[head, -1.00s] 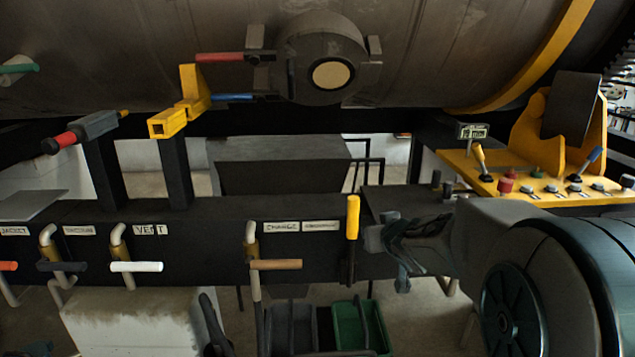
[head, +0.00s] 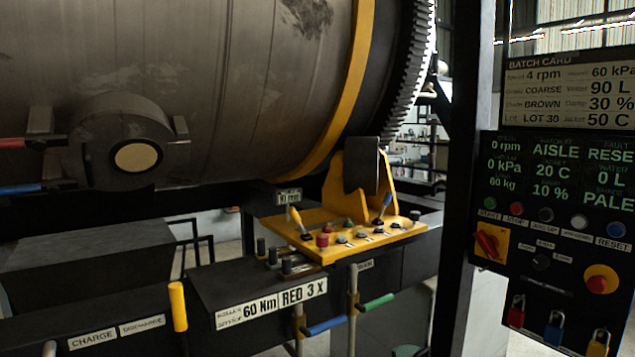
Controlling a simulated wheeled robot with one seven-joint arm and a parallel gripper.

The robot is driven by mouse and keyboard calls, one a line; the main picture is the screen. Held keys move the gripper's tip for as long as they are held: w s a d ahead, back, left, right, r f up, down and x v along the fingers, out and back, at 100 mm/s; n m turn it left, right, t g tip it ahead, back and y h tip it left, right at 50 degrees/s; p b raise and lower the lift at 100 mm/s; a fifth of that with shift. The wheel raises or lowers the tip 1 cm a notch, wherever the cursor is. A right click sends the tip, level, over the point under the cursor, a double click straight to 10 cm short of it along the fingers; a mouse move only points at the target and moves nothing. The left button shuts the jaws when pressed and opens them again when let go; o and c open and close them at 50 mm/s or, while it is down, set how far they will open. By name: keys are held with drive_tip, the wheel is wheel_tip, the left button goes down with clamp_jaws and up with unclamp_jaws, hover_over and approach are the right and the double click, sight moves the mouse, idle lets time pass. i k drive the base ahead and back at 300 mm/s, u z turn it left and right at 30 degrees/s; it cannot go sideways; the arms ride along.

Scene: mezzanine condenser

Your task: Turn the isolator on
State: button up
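The isolator looks to be the red rotary handle on a yellow square plate (head: 490,243), at the left side of the dark control panel (head: 560,215) on the right. Its handle sits tilted, and I cannot read any on or off mark. A red mushroom button on a yellow plate (head: 600,281) is lower right of it. Red (head: 516,312), blue (head: 553,331) and yellow (head: 598,343) padlocks hang along the bottom of the panel. My gripper is not in view now.
A dark post (head: 462,170) stands just left of the panel. A yellow console (head: 345,235) with levers and buttons is left of it, below the large drum (head: 220,90). Blue (head: 326,326) and green (head: 377,301) valve handles stick out below.

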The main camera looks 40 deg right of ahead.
sight(489, 244)
drive_tip(key=z, duration=2.3)
drive_tip(key=k, duration=0.55)
drive_tip(key=u, duration=0.95)
drive_tip(key=i, duration=0.7)
drive_tip(key=z, duration=0.55)
drive_tip(key=i, duration=0.6)
drive_tip(key=z, duration=0.6)
